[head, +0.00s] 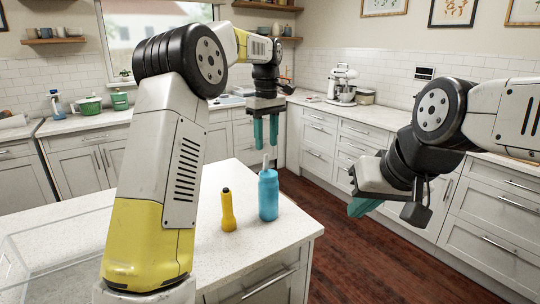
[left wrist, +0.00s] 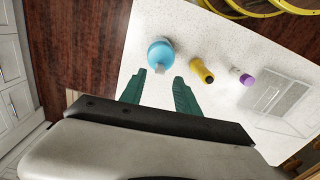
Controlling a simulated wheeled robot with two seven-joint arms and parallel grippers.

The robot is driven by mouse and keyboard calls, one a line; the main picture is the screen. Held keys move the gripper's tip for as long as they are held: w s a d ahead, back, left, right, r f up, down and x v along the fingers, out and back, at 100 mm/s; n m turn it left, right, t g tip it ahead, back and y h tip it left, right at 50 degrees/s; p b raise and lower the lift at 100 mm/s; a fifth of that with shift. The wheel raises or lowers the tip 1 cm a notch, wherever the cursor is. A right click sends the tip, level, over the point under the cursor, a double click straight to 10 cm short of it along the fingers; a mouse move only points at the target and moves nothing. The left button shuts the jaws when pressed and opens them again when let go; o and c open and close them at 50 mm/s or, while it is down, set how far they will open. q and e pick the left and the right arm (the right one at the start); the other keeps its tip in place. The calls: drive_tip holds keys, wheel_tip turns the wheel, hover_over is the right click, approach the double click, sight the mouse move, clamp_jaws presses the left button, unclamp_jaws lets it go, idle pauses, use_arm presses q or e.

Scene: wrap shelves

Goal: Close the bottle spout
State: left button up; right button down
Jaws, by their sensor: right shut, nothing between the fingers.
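A blue bottle (head: 268,197) stands upright on the white counter near its right edge. Its pale spout (head: 265,162) sticks up from the top. My left gripper (head: 266,147) points down just above the spout, its two teal fingers apart with nothing between them. In the left wrist view the bottle (left wrist: 160,50) lies beyond the open fingertips (left wrist: 158,75), with its spout (left wrist: 159,68) close to the gap between them. My right gripper (head: 362,206) is shut and empty, off to the right of the counter, away from the bottle.
A yellow flashlight-like object (head: 228,211) stands left of the bottle. A purple-topped item (left wrist: 241,76) and a clear box (left wrist: 278,97) are farther along the counter (head: 270,237). Wooden floor (head: 335,235) lies beyond the counter's right edge.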

sight(266, 155)
use_arm(q)
drive_tip(key=shift+f, duration=2.7)
clamp_jaws()
